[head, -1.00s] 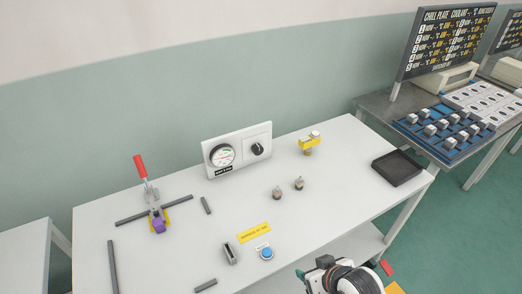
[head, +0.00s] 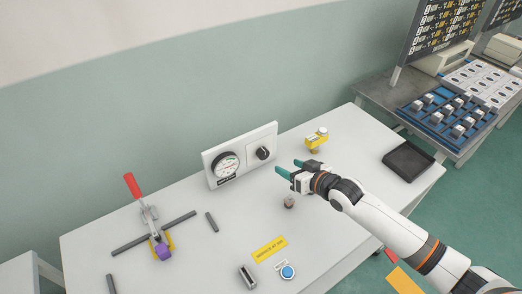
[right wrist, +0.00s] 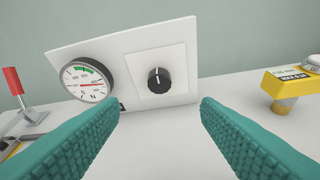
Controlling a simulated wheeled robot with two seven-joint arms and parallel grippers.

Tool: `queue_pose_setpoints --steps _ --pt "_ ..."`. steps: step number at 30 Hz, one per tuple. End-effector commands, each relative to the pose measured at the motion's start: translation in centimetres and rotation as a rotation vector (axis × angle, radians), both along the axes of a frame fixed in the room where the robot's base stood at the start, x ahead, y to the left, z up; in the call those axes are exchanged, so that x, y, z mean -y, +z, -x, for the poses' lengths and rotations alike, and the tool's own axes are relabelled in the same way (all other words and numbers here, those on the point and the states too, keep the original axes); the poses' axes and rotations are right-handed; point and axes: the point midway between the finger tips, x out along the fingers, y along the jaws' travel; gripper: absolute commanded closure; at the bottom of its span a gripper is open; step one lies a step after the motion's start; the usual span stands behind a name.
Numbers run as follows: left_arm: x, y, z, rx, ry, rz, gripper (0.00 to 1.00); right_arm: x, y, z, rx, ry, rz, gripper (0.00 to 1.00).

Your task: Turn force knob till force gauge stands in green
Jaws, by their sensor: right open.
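The black force knob (head: 262,153) sits on the right half of a white panel (head: 243,145) at the back of the table. In the right wrist view the knob (right wrist: 159,78) is centred ahead, its pointer mark near upright. The round force gauge (head: 228,166) is left of it. In the right wrist view the gauge (right wrist: 82,80) has a green band at its top; a red needle appears to lie below the band, pointing right. My right gripper (head: 288,168), with teal fingers, is open and empty in front of the panel, apart from the knob. My left gripper is out of view.
A yellow device (head: 317,139) stands right of the panel, and a black tray (head: 408,160) lies at the right edge. A small round part (head: 290,201) stands below my right gripper. A red-handled clamp (head: 148,213) is on the left; a blue button (head: 288,271) is in front.

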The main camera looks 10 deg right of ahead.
Motion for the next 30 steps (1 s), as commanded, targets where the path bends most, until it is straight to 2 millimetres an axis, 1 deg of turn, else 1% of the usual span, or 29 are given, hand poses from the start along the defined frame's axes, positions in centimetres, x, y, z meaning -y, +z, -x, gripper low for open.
queue_pose_setpoints --steps 4,6,8,13,18,21,24,30 --pt "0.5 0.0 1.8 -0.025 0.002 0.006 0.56 -0.8 -0.5 -1.5 0.002 0.000 -0.003 0.43" --pt "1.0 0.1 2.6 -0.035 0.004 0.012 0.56 -1.4 -0.9 -2.6 0.002 0.000 -0.002 0.43" --pt "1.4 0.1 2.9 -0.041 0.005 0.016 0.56 -1.9 -1.4 -3.6 0.001 -0.001 -0.004 0.43" --pt "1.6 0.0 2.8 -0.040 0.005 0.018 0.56 -3.3 -2.8 -6.4 0.001 0.000 -0.002 0.43" --pt "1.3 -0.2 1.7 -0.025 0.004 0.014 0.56 -4.4 -3.8 -8.4 0.000 0.001 0.000 0.43" --pt "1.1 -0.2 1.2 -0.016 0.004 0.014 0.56 -4.8 -4.1 -9.2 0.001 0.002 -0.001 0.43" --pt "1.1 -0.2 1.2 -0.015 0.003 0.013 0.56 -4.9 -4.3 -9.6 0.001 0.001 0.000 0.43" --pt "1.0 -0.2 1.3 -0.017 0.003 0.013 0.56 -5.0 -4.4 -9.7 0.001 0.000 0.000 0.43"
